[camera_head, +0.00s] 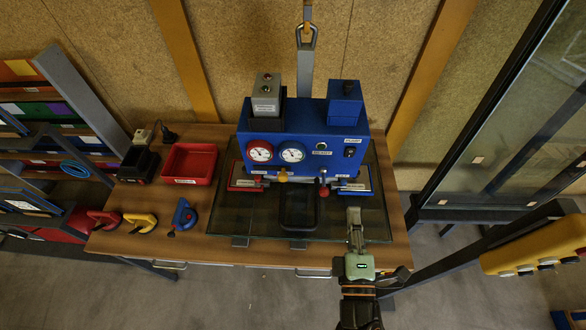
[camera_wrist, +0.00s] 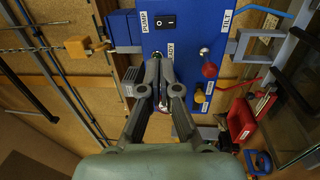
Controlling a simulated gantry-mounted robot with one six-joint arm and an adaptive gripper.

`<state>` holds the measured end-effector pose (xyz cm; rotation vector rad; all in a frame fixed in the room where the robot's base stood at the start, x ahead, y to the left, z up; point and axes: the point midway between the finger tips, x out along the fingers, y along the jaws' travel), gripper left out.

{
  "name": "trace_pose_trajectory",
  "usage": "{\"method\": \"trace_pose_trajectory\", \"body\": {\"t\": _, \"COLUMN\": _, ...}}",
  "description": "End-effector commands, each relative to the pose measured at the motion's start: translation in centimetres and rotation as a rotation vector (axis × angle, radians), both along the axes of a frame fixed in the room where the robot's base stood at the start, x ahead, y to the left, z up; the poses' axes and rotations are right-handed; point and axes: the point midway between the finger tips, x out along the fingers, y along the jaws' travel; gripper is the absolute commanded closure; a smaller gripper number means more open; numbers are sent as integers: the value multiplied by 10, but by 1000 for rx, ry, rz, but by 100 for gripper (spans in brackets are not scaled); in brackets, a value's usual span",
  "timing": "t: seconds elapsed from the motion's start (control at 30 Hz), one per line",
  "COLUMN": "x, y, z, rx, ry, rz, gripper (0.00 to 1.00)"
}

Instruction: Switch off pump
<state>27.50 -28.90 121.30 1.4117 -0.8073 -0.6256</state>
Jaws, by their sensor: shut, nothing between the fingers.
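The blue pump unit (camera_head: 305,160) stands on the glass sheet on the table. Its black pump switch (camera_head: 350,152) sits at the right of its front face. In the wrist view the rocker switch (camera_wrist: 165,23) shows two white marks beside the PUMP label (camera_wrist: 144,21); I cannot tell which side is pressed. My gripper (camera_head: 354,212) is shut and empty, in front of the unit and below the switch in the head view. In the wrist view my gripper's fingertips (camera_wrist: 160,62) overlap the READY label, apart from the switch.
A red-knobbed lever (camera_wrist: 208,68) juts from the front face near the TILT label (camera_wrist: 227,20). Two gauges (camera_head: 276,152) are on the unit's left. A red bin (camera_head: 189,163) and several suction lifters (camera_head: 140,221) lie at the table's left. A yellow pendant (camera_head: 533,250) hangs at the right.

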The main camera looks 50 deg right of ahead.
Motion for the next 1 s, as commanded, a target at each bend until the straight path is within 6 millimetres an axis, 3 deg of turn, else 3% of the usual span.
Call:
{"method": "trace_pose_trajectory", "body": {"t": 0.47, "x": 5, "y": -8, "z": 4, "rx": -17, "ry": 12, "rz": 0, "gripper": 100}}
{"method": "trace_pose_trajectory", "body": {"t": 1.0, "x": 70, "y": -94, "z": 18, "rx": -16, "ry": 9, "rz": 0, "gripper": 100}}
